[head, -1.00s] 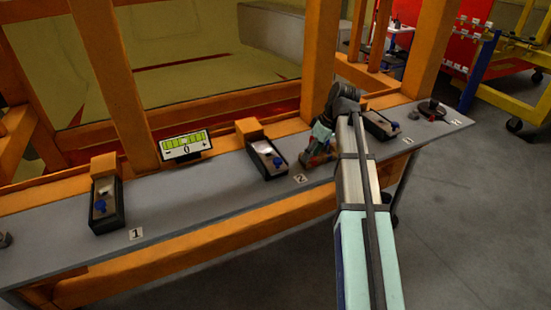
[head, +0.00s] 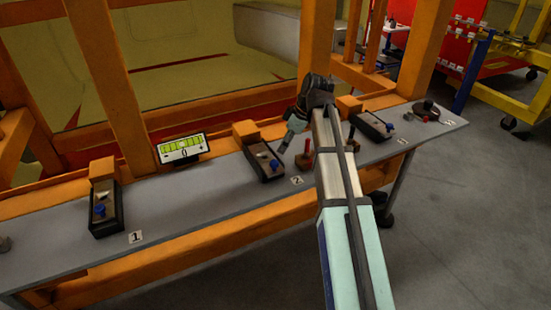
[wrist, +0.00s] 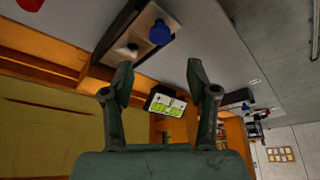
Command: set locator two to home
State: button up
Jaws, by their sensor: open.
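Locator two is a dark box (head: 262,163) with a blue knob (head: 274,164) on its sloped face, beside the label 2 (head: 297,181). My gripper (head: 283,148) is open and empty, just right of the box and above the bench. In the wrist view the box (wrist: 118,32) and its blue knob (wrist: 160,32) lie beyond my open fingertips (wrist: 159,74). A pale knob or button (wrist: 130,50) also sits on its face, near the left fingertip. I cannot tell whether a finger touches anything.
A red-handled lever (head: 308,153) stands right of the box, close to my arm. A gauge (head: 181,148) reading 0 stands to the left. Locator one (head: 107,205) is farther left, and another locator (head: 371,126) is right. Orange posts rise behind the bench (head: 200,195).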

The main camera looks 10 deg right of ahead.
aim_at(274, 162)
jog(key=p+x, duration=0.2)
jog(key=x, duration=0.7)
jog(key=shift+f, duration=0.2)
